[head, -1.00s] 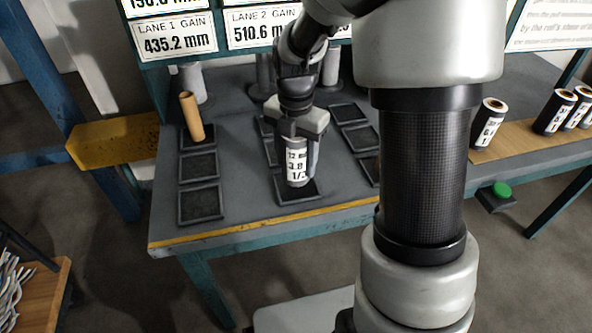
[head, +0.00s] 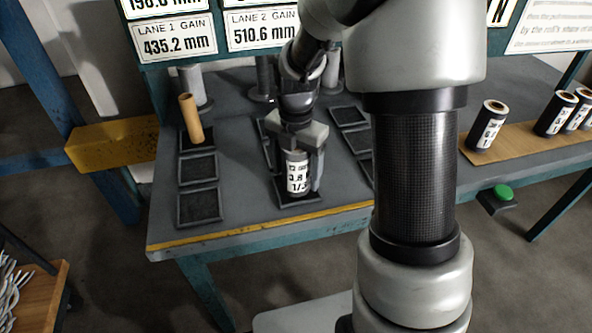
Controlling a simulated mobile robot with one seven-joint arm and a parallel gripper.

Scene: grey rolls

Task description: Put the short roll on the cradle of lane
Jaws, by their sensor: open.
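A black roll with a white printed label (head: 298,178) stands upright at the front square cradle (head: 283,203) of the middle lane, under the LANE 2 sign. The label is only partly readable. My gripper (head: 297,165) points down over this roll, open, with its fingers on either side of it. The roll's top and its underside are partly hidden, so I cannot tell exactly how it rests. A thin tan tube (head: 191,118) leans on the back cradle of the left lane, and the two nearer left cradles (head: 199,206) are empty.
Several black rolls stand on a wooden board at the right, one (head: 487,126) apart from the others. A green button (head: 503,192) sits at the table's front right. Signs read LANE 1 GAIN 435.2 mm (head: 175,37) and LANE 2 GAIN 510.6 mm (head: 262,33). My arm hides the table's middle right.

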